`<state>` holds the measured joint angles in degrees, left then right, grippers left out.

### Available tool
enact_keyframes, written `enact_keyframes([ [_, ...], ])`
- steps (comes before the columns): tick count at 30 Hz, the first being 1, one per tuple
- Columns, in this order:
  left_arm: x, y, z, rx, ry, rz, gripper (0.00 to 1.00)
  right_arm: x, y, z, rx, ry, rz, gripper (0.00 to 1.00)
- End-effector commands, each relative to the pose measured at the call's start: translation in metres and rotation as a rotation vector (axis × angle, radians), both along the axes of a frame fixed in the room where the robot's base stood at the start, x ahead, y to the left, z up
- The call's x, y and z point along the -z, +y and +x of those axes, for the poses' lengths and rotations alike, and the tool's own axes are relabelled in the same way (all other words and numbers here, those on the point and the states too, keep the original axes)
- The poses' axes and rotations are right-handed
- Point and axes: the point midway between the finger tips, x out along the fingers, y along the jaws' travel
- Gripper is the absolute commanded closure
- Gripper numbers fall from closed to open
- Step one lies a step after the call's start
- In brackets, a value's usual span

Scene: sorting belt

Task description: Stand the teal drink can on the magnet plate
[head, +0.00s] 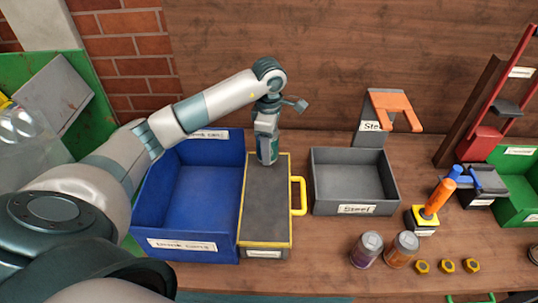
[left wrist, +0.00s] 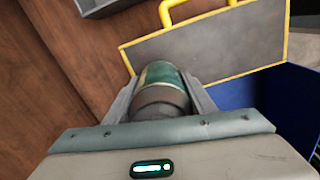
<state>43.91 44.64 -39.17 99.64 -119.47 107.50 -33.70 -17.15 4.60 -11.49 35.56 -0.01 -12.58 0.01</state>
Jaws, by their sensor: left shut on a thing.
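The teal drink can (head: 268,152) is upright in my left gripper (head: 267,128), at the far end of the magnet plate (head: 266,205). The plate is a dark grey slab with a yellow edge and a yellow handle on its right side. In the left wrist view the can (left wrist: 163,78) sits between both fingers of my left gripper (left wrist: 160,92), with the plate (left wrist: 215,50) beyond it. I cannot tell whether the can's base touches the plate. My right gripper is not in view.
A blue bin (head: 190,245) stands left of the plate and a grey bin labelled Steel (head: 355,209) right of it. A green bin (head: 520,200) is far right.

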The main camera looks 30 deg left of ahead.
Motion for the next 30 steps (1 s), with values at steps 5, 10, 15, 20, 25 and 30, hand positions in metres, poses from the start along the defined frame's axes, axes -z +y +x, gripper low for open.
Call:
enact_keyframes([
  [5,0.016,-0.001,-0.002,0.000,0.005,-0.001,0.71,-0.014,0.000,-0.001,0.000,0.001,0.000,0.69],
  [10,0.034,0.000,-0.001,0.000,0.003,0.000,0.71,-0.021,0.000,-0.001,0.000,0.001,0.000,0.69],
  [15,0.037,0.000,0.000,0.000,0.000,0.000,0.71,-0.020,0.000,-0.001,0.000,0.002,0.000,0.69],
  [20,0.038,0.000,0.000,0.000,0.000,0.001,0.71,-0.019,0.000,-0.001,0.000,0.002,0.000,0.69],
  [25,0.040,0.000,0.000,0.001,0.000,0.001,0.38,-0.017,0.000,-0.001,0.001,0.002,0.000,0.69],
  [30,0.040,0.000,0.000,0.001,0.000,0.001,0.31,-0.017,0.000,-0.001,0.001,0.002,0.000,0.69],
])
